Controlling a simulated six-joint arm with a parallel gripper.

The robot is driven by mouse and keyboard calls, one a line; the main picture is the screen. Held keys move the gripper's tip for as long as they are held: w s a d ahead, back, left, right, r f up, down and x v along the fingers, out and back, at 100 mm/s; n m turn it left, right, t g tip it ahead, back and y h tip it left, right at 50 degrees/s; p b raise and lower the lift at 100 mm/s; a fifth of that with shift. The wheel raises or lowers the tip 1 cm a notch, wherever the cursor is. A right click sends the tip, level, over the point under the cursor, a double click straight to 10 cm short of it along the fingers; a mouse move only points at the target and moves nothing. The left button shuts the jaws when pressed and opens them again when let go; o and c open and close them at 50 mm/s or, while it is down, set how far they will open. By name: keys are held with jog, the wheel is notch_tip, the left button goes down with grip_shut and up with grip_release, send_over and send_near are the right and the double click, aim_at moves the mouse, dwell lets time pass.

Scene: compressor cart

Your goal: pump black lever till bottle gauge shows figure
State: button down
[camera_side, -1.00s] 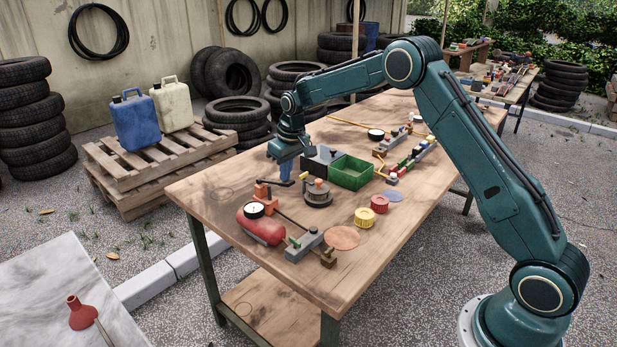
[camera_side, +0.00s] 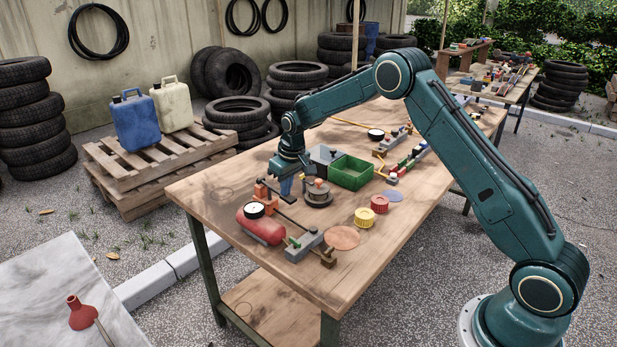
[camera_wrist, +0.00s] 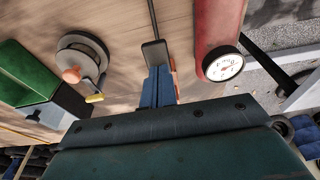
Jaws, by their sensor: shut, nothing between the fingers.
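The black lever (camera_side: 276,193) is on a small orange pump stand (camera_side: 261,193) near the table's left end. My gripper (camera_side: 286,190) is shut and empty, its blue fingers pointing down at the lever's free end. In the wrist view the fingers (camera_wrist: 158,88) meet or overlap the lever's dark end (camera_wrist: 154,52); whether they touch cannot be told. The red bottle (camera_side: 262,229) lies on the table in front of the pump. Its round gauge (camera_side: 255,210) has a white dial and black rim. It also shows in the wrist view (camera_wrist: 223,66), but its reading is too small to tell.
A round grey device (camera_side: 318,192) with an orange knob stands close right of my gripper. Behind it is a green bin (camera_side: 351,172). A grey valve block (camera_side: 304,244) sits by the bottle. Yellow (camera_side: 364,217) and red (camera_side: 379,204) caps lie to the right.

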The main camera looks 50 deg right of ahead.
jog(key=shift+f, duration=0.9)
notch_tip(320, 180, up, 9)
dwell(0.8)
jog(key=shift+f, duration=0.1)
dwell(0.5)
jog(key=shift+f, duration=4.35)
jog(key=shift+r, duration=0.1)
notch_tip(320, 180, up, 9)
jog(key=shift+f, duration=0.35)
